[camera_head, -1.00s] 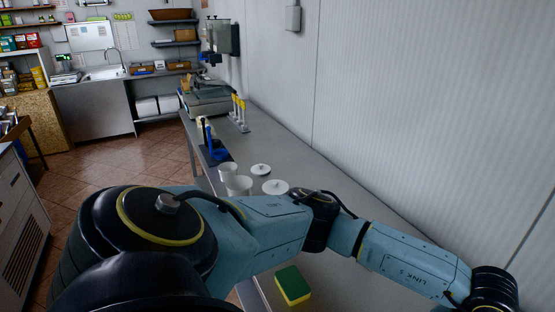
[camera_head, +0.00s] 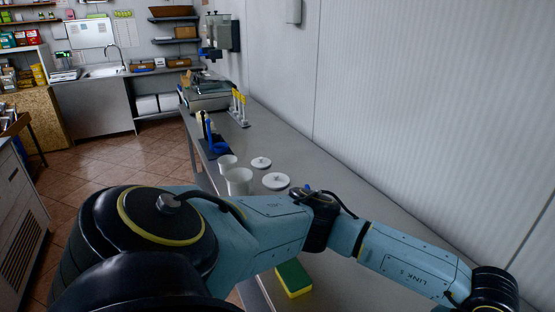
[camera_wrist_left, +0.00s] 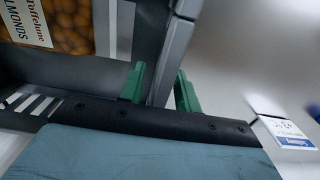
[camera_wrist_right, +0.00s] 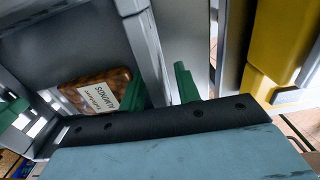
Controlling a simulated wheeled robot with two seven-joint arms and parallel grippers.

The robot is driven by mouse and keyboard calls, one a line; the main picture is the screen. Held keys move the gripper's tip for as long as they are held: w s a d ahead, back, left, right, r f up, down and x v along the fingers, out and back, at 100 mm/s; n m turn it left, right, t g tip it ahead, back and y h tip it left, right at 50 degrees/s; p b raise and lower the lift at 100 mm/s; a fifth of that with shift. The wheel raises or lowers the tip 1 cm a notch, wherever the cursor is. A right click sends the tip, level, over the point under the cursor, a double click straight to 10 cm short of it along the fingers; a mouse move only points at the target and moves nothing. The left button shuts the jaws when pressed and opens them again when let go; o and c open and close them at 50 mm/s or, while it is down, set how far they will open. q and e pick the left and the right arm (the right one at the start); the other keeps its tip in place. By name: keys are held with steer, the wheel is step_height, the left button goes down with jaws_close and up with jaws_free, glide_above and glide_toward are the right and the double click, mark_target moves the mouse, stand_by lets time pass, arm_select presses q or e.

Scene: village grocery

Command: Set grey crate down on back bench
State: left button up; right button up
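The grey crate (camera_wrist_left: 185,35) fills much of the left wrist view and also shows in the right wrist view (camera_wrist_right: 140,30). A brown pack labelled almonds (camera_wrist_right: 100,92) is inside it and also shows in the left wrist view (camera_wrist_left: 62,25). My left gripper (camera_wrist_left: 160,72) has its green fingers on both sides of a crate wall. My right gripper (camera_wrist_right: 158,74) likewise has its fingers around a crate wall. The back bench (camera_head: 330,225) runs along the wall in the head view. The crate and both grippers are outside the head view, so the crate's height above any surface cannot be told.
On the bench are a green and yellow sponge (camera_head: 293,278), a white tub (camera_head: 238,181), a white lid (camera_head: 276,181) and a blue-based holder (camera_head: 216,148). A scale-like machine (camera_head: 207,97) stands farther back. The bench between lid and wall is clear. A yellow object (camera_wrist_right: 283,35) is beside the crate.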

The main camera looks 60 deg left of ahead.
arm_select(q)
step_height(320, 180, up, 12)
steer(key=shift+f, duration=0.1)
arm_select(e)
steer(key=shift+r, duration=0.1)
step_height(320, 180, up, 12)
steer(key=shift+f, duration=0.1)
stand_by(0.6)
stand_by(0.5)
